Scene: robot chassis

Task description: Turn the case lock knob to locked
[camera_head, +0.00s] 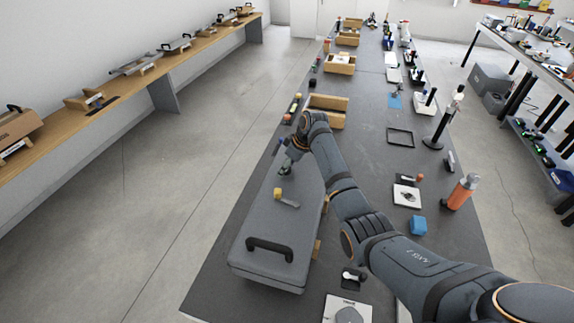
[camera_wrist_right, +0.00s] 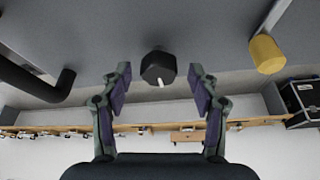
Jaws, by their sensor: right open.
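The grey case (camera_head: 270,232) lies on the dark table, with its black handle (camera_head: 270,248) toward the near end. In the right wrist view a black knob (camera_wrist_right: 158,67) with a white mark stands on the case's grey face (camera_wrist_right: 205,25). My right gripper (camera_wrist_right: 159,88) is open, with one finger on each side of the black knob and visible gaps to it. In the head view my right gripper (camera_head: 286,167) is over the far part of the case and hides the black knob. A yellow knob (camera_head: 281,192) also shows in the right wrist view (camera_wrist_right: 266,54). My left gripper is out of view.
A wooden box (camera_head: 327,108) stands beyond the case. To the right are a black frame (camera_head: 400,136), a blue cube (camera_head: 418,225) and an orange bottle (camera_head: 461,192). The black handle (camera_wrist_right: 40,85) is left of my gripper in the wrist view.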

